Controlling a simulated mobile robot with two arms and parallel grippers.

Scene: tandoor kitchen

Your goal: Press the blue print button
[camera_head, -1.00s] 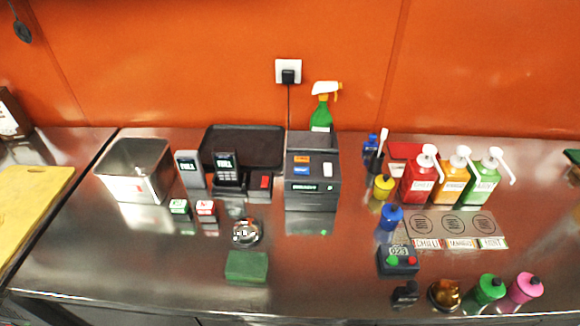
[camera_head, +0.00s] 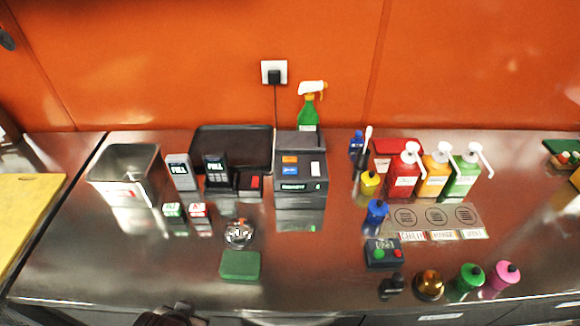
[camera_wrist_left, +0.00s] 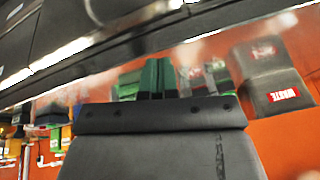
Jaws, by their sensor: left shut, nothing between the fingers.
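The blue print button (camera_head: 290,169) is on the sloped top of a dark printer (camera_head: 300,190) at the middle of the counter. An orange button (camera_head: 290,159) is just behind it and a white one (camera_head: 315,169) to its right. Part of my dark left arm enters at the bottom edge of the head view, left of centre, well in front of the printer. In the left wrist view my left gripper (camera_wrist_left: 158,90) is shut and empty, its fingers seen against something green. The printer cannot be made out there. My right gripper is not in view.
A green sponge (camera_head: 240,265) and a round metal item (camera_head: 239,233) lie left of the printer's front. A card terminal (camera_head: 216,171) and black tray (camera_head: 232,147) stand left of it. A control box (camera_head: 383,252) and pump bottles (camera_head: 405,172) are right. Counter directly before the printer is clear.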

